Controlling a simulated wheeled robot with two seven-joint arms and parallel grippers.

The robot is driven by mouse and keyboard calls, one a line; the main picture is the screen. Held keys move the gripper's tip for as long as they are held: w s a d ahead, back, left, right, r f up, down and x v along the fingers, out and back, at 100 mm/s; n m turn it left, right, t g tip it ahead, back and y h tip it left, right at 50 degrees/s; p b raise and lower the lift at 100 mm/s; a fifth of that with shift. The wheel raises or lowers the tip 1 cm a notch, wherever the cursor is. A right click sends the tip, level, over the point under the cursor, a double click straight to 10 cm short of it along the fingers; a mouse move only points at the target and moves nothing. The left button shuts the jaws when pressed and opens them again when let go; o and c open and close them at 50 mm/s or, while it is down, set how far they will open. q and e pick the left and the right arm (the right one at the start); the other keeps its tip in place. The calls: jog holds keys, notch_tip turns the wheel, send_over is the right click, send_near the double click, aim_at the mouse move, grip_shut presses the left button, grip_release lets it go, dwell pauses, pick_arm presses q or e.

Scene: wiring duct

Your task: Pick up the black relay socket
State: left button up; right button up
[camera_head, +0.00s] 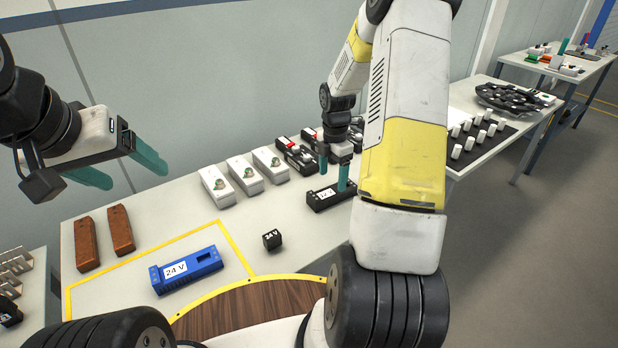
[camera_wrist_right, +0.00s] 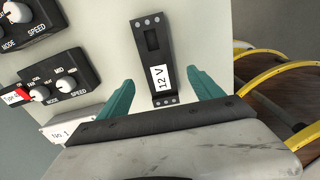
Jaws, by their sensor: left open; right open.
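The black relay socket (camera_head: 322,200), with a white label, lies on the table below my right gripper (camera_head: 333,174), partly hidden by the arm and finger. In the right wrist view the socket (camera_wrist_right: 152,43) shows its label "12 V" and lies between and a little beyond the two teal fingers of my right gripper (camera_wrist_right: 160,88). These fingers are open, one on each side of it, with nothing held. Whether they touch it I cannot tell. My left gripper (camera_head: 122,170) is open and empty, above the left part of the table.
A blue socket labelled "24 V" (camera_head: 205,264) and a small black cube (camera_head: 272,240) lie in front. White boxes (camera_head: 217,187) and black control boxes (camera_head: 295,155) stand behind and left of the socket. Two brown blocks (camera_head: 86,245) lie at left. Bare table (camera_head: 185,215) lies between.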

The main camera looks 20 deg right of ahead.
aim_at(332, 191)
notch_tip(332, 191, down, 7)
jog(key=shift+w+d+r, duration=0.1)
jog(key=shift+w+r, duration=0.05)
jog(key=shift+r, duration=0.05)
jog(key=c, duration=1.5)
jog(key=shift+r, duration=0.15)
